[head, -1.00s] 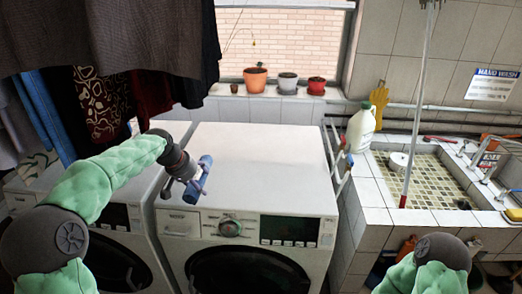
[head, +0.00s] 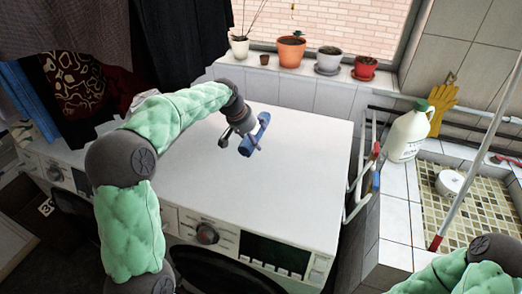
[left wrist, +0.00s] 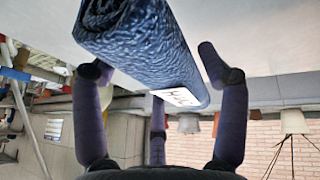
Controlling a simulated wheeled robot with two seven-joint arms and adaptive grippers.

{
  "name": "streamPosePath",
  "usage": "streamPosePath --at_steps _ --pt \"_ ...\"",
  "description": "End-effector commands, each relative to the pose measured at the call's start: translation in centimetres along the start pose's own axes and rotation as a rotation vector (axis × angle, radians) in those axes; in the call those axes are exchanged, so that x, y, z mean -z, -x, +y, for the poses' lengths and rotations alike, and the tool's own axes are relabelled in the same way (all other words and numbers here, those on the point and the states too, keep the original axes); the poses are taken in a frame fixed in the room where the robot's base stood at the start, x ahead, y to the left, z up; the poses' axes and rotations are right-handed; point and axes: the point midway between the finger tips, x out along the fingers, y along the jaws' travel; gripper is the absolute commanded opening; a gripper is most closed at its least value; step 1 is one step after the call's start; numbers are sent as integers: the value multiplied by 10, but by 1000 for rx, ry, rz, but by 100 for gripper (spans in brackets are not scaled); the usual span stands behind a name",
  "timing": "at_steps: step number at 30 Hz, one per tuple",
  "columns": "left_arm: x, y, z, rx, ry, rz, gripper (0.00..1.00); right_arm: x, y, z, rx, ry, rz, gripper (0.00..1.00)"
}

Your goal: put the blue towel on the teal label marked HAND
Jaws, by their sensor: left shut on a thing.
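The blue towel (head: 254,136) is a small roll in my left gripper (head: 240,142), over the white washing machine top in the head view. In the left wrist view the towel (left wrist: 135,45) slants across between the dark fingers of the left gripper (left wrist: 150,62), which is shut on it. The towel's near end carries a white tag (left wrist: 182,97) with dark letters that I cannot read surely. The gap between towel and machine top is hard to judge. I see no teal label in any view. My right gripper is out of view; only part of that arm shows at the lower right.
The washing machine top (head: 290,175) is otherwise bare. Flower pots (head: 291,50) stand on the sill behind. A white rack (head: 362,170) stands at the machine's right side. A bottle (head: 408,135), a yellow glove (head: 441,105) and the tiled sink (head: 480,205) are farther right. Clothes (head: 90,80) hang at left.

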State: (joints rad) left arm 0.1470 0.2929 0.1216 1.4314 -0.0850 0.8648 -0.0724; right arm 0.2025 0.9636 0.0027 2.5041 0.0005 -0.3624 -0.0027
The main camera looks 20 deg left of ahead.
Motion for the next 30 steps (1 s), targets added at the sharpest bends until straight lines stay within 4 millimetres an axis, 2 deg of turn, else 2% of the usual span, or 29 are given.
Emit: streamPosePath --at_steps 3,11,18,30 --pt "-10 -21 -5 0 2 -4 39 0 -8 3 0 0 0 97" --pt "-18 -42 -11 0 1 -3 39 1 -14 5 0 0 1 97" --pt "-32 -73 -19 -1 1 -4 39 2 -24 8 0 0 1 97" --pt "-33 -77 -20 0 0 -2 39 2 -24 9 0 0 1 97"
